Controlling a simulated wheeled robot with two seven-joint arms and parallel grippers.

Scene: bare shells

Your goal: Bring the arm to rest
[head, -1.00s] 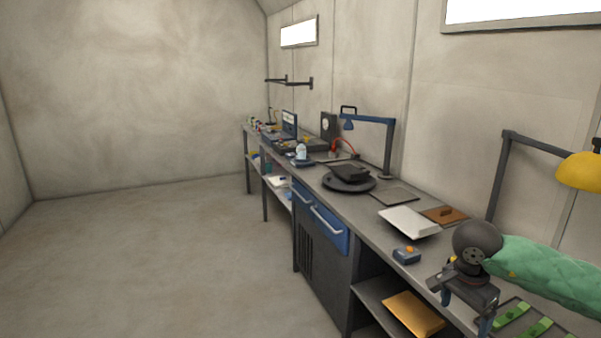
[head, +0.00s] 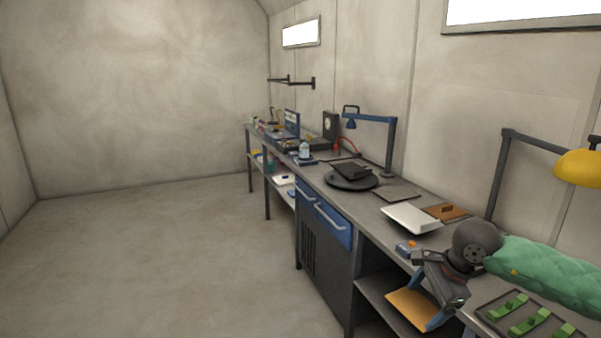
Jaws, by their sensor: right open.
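My right arm, in a green padded sleeve (head: 545,268), comes in from the right edge in the head view. A dark round wrist joint leads to my right gripper (head: 426,300). The gripper is dark with blue finger parts and hangs tilted down at the front edge of the workbench (head: 372,222). Its jaws are open, and I see nothing held between them. Behind it, a yellow-orange envelope (head: 403,303) on the lower shelf is partly hidden. My left gripper is not in view.
A small blue box with an orange button (head: 407,248) is close to the gripper. A white tray (head: 411,218), a brown board (head: 446,211) and a dark tray with green pieces (head: 490,312) lie on the bench. A yellow lamp (head: 578,168) overhangs. The floor at left is clear.

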